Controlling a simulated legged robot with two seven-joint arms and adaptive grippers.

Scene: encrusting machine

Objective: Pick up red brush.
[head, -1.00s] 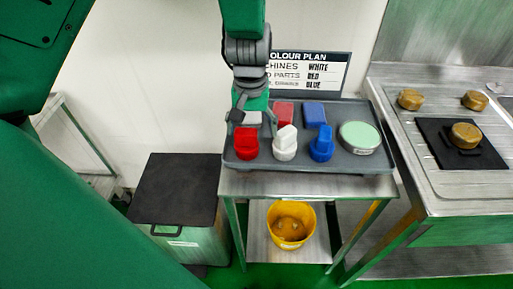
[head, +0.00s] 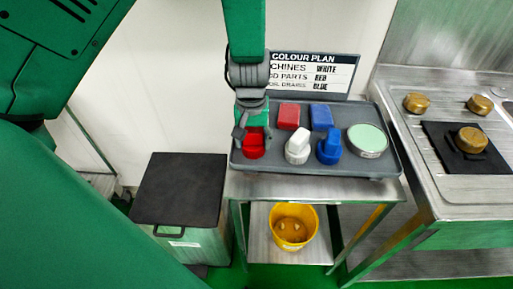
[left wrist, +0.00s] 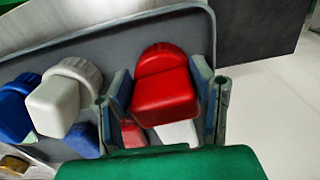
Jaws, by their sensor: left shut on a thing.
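The red brush (head: 254,151) stands at the left end of the grey tray (head: 380,169). My left gripper (head: 252,136) comes down from above and is shut on it. In the left wrist view the red brush (left wrist: 165,90) sits between the two fingers, one on each side. Whether its base is clear of the tray cannot be told. The white brush (head: 298,147) and the blue brush (head: 329,146) stand to its right. My right gripper is not in view.
A red block (head: 289,116), a blue block (head: 321,117) and a round green-topped tub (head: 367,139) share the tray. The colour plan sign (head: 312,73) stands behind. A yellow bucket (head: 293,228) is on the shelf below. A black-lidded bin (head: 181,190) stands left.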

